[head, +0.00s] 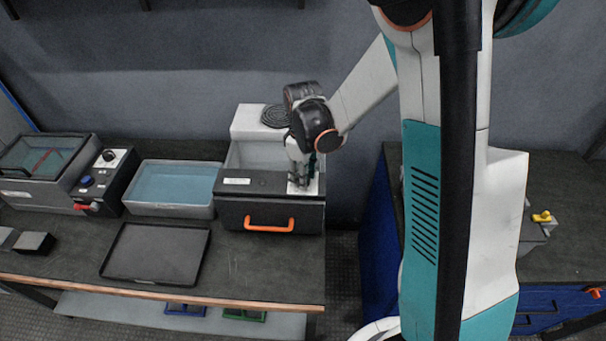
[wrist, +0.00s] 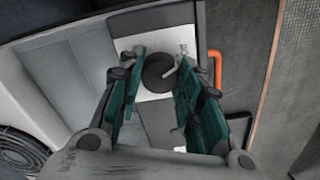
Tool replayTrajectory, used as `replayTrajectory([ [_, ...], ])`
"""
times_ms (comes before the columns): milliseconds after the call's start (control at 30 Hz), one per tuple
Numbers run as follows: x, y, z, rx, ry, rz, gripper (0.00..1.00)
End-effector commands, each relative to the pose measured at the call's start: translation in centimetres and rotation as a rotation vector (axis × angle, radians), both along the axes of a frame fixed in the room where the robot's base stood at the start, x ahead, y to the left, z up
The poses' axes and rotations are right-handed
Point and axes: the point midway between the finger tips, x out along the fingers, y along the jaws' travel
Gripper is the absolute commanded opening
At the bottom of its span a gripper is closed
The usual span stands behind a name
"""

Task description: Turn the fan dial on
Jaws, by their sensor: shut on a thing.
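The fan dial (wrist: 157,76) is a round black knob with a light mark, on a white plate (wrist: 138,46). The plate sits on the dark top of a grey box (head: 270,217) with an orange handle (head: 270,223) and a round black grille (head: 276,115) at the back. My gripper (wrist: 160,58) points down over the plate, its teal-padded fingers on either side of the dial, shut on it. In the head view my gripper (head: 302,182) hides the dial.
Left of the box stand a tray of blue liquid (head: 171,184), a control box with a red lever (head: 104,180) and a lidded grey bin (head: 45,170). An empty black tray (head: 156,254) lies in front. A gap separates this bench from a blue cabinet (head: 377,240).

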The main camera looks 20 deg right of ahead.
Motion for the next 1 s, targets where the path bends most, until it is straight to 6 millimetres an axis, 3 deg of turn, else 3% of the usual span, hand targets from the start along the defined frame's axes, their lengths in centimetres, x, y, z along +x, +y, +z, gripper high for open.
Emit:
replayTrajectory([
  [267,0.0,-0.01,-0.06,0.0,0.0,-0.154,0.09],
  [1000,0.01,-0.01,-0.03,0.0,0.0,-0.814,0.09],
])
